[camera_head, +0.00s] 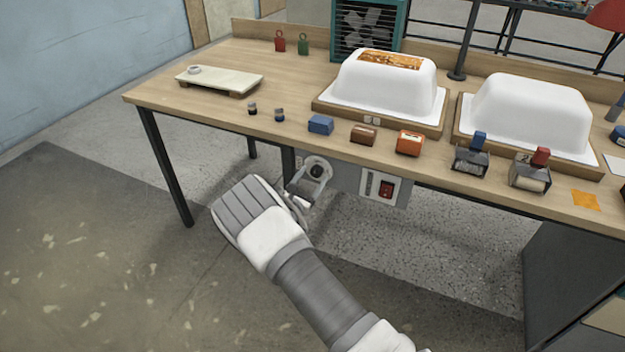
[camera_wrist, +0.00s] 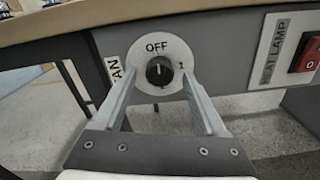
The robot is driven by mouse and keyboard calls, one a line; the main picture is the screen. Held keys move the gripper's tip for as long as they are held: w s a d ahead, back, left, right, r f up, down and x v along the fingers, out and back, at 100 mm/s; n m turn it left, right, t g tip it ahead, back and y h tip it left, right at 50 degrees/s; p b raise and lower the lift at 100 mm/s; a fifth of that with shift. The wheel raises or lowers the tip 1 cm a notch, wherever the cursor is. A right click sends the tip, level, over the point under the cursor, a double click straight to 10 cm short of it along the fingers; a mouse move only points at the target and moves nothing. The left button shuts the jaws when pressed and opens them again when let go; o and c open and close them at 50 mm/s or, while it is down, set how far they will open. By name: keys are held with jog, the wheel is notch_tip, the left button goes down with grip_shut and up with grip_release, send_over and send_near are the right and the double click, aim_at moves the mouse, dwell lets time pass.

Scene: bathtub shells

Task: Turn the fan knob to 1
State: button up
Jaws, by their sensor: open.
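The fan knob (camera_wrist: 159,72) is a small black dial on a round white plate (camera_wrist: 148,49) marked OFF at the top and 1 at the right. Its pale pointer mark faces up, toward OFF. A FAN label (camera_wrist: 114,68) is at its left. In the head view the plate (camera_head: 316,168) shows on the grey panel under the table edge. My gripper (camera_wrist: 160,82) is open, with one finger on each side of the knob in the picture. I cannot tell whether the fingers touch it. In the head view my gripper (camera_head: 302,192) is just in front of the panel.
A red heat lamp switch (camera_wrist: 308,54) is right of the knob, also in the head view (camera_head: 386,189). The fan (camera_head: 368,28) stands at the table's back. White tub shells (camera_head: 395,90) and several small blocks and stamps are on the wooden table (camera_head: 190,108). A table leg (camera_head: 168,170) is at left.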

jog(key=shift+w+d, duration=0.1)
jog(key=shift+w, duration=0.15)
grip_shut()
